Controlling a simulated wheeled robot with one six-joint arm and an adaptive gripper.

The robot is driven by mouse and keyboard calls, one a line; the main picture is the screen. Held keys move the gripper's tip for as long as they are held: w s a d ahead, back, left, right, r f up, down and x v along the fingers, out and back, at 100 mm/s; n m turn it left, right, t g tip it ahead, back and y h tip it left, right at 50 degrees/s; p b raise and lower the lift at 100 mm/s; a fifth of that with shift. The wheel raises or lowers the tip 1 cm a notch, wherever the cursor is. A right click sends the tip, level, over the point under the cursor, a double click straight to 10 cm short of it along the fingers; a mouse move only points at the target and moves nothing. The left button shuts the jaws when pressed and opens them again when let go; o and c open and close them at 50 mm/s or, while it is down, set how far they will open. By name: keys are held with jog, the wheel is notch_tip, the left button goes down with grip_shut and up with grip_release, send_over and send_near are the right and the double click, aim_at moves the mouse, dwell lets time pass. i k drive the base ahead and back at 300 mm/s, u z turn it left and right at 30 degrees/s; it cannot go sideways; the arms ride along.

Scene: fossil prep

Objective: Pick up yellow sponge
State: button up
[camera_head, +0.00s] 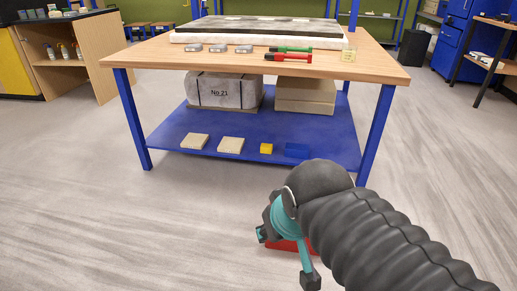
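A small yellow block (266,148), which looks like the yellow sponge, lies on the blue lower shelf (180,130) of the workbench, near its front edge. My gripper (286,258), with teal and black fingers, hangs low in the foreground in front of the bench, well apart from the yellow block. Its two fingertips are spread apart. The red thing (292,245) behind the fingers is partly hidden, and I cannot tell what it is.
Behind are a wrapped "No 21" block (222,92) and beige boxes (305,95). The wooden bench top (150,55) overhangs the shelf. Blue legs (377,130) flank it. The floor in front is clear.

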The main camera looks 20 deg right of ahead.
aim_at(266, 148)
jog(key=u, duration=0.75)
jog(key=i, duration=1.3)
jog(key=z, duration=1.75)
